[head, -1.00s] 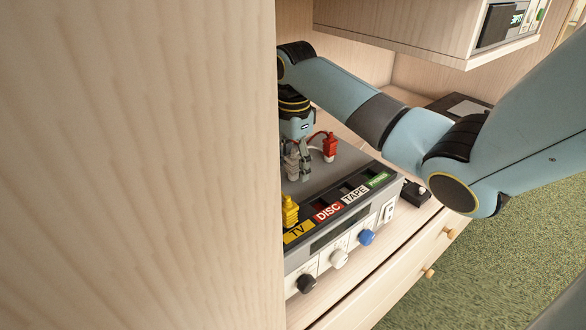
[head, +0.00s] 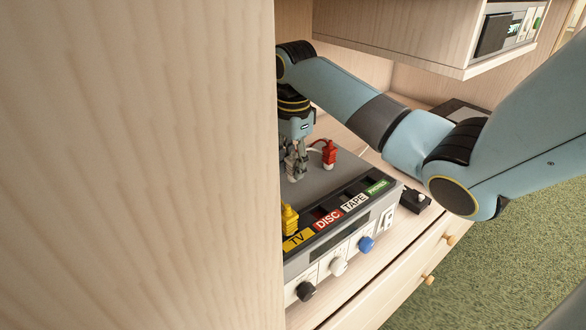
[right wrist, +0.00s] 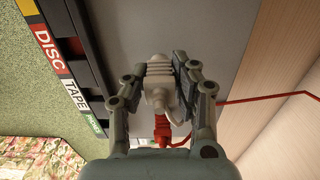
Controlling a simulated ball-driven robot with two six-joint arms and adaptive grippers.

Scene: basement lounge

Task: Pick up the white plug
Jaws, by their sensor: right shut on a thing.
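The white plug (right wrist: 158,84) shows in the right wrist view, pale and ribbed, between the two finger pads of my right gripper (right wrist: 161,80). The gripper is shut on it. In the head view my right gripper (head: 297,164) is low over the top of the grey box, and its fingers hide most of the plug. I cannot tell whether the plug touches the box top. My left gripper is not in view.
The grey box (head: 334,184) has labelled slots and coloured knobs. A yellow plug (head: 289,218) stands by the TV label and a red plug (head: 329,153) stands behind. A large wooden panel (head: 140,165) blocks the left; a shelf (head: 400,30) overhangs.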

